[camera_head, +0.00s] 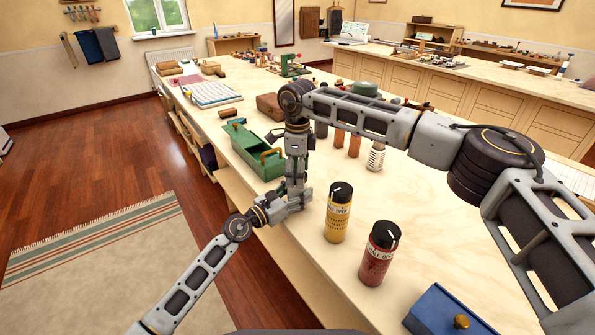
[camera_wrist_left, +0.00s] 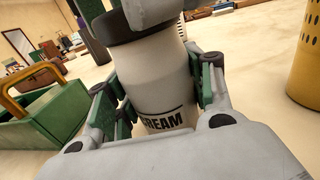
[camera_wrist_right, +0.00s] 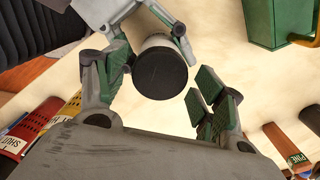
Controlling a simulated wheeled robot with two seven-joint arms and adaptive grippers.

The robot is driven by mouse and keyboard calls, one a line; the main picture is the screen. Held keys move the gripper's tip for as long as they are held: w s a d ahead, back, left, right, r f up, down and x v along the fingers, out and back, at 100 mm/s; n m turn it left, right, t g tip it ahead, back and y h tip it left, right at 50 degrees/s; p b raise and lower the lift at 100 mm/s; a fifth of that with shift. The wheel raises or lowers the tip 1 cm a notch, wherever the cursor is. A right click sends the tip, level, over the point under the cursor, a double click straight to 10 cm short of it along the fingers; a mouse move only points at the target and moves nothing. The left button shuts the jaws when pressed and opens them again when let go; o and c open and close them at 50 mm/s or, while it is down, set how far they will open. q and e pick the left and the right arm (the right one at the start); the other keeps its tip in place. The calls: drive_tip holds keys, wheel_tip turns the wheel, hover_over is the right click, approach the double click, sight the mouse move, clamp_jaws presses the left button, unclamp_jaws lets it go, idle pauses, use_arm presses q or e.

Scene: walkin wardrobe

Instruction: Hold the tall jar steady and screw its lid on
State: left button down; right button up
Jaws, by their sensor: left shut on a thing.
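The tall jar (camera_wrist_left: 150,75) is pale, with dark CREAM lettering, and stands between the fingers of my left gripper (camera_head: 298,197) at the table's near edge. The left gripper is shut on its body, and its green pads show on both sides in the left wrist view. A dark round lid (camera_wrist_right: 160,73) sits on the jar's top. My right gripper (camera_wrist_right: 160,92) points down from above, its fingers apart on either side of the lid, with gaps visible. Whether a pad touches the lid is unclear. In the head view the grippers mostly hide the jar.
A yellow shaker (camera_head: 338,213) and a red shaker (camera_head: 379,255) stand to the right on the table. A green box with handle (camera_head: 250,150) is just behind left. A blue box (camera_head: 448,312) is at the front right. Bare tabletop lies around the shakers.

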drive_tip(key=c, duration=0.9)
drive_tip(key=o, duration=1.1)
drive_tip(key=shift+o, duration=0.2)
drive_tip(key=shift+r, duration=0.15)
wheel_tip(320, 180, up, 12)
use_arm(q)
drive_tip(key=c, duration=0.5)
unclamp_jaws()
drive_tip(key=shift+s+a, duration=0.1)
